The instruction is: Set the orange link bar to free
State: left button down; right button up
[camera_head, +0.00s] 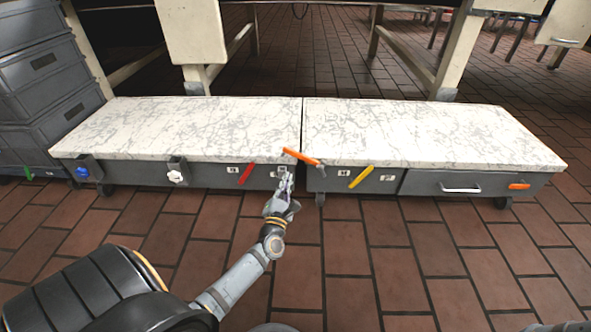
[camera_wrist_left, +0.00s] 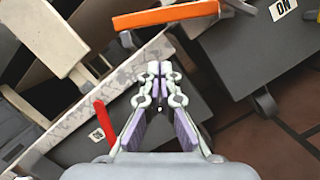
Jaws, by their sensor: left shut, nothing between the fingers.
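The orange link bar (camera_head: 301,157) lies across the gap between the two low marble-topped units, tilted down to the right, with its right end at a dark pivot. It also shows at the top of the left wrist view (camera_wrist_left: 165,15). My left gripper (camera_head: 284,179) is just below the bar's left end, in front of the left unit's face. In the left wrist view its fingertips (camera_wrist_left: 158,70) are together and empty, apart from the bar in the picture. An ON label (camera_wrist_left: 283,8) shows right of the bar. My right gripper is not in view.
A red lever (camera_head: 246,173), a white knob (camera_head: 176,177) and a blue knob (camera_head: 82,172) are on the left unit. A yellow lever (camera_head: 361,177) and a drawer handle (camera_head: 461,189) are on the right unit. Grey crates (camera_head: 45,75) stand at left. The brick floor in front is clear.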

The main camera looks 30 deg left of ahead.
aim_at(298, 157)
pick_arm(q)
jog(key=x, duration=0.3)
jog(key=shift+w+b, duration=0.3)
jog(key=shift+b, duration=0.1)
jog(key=shift+w+d+r+p, duration=0.2)
jog(key=shift+d+r, duration=0.3)
jog(key=shift+r, duration=0.35)
jog(key=shift+w+d+r+p, duration=0.1)
jog(key=shift+w+d+r, duration=0.15)
jog(key=shift+d+r, duration=0.4)
jog(key=shift+a+r, duration=0.15)
jog(key=shift+a, duration=0.05)
jog(key=shift+r+m+p, duration=0.2)
jog(key=shift+m+p, duration=0.1)
jog(key=shift+p, duration=0.15)
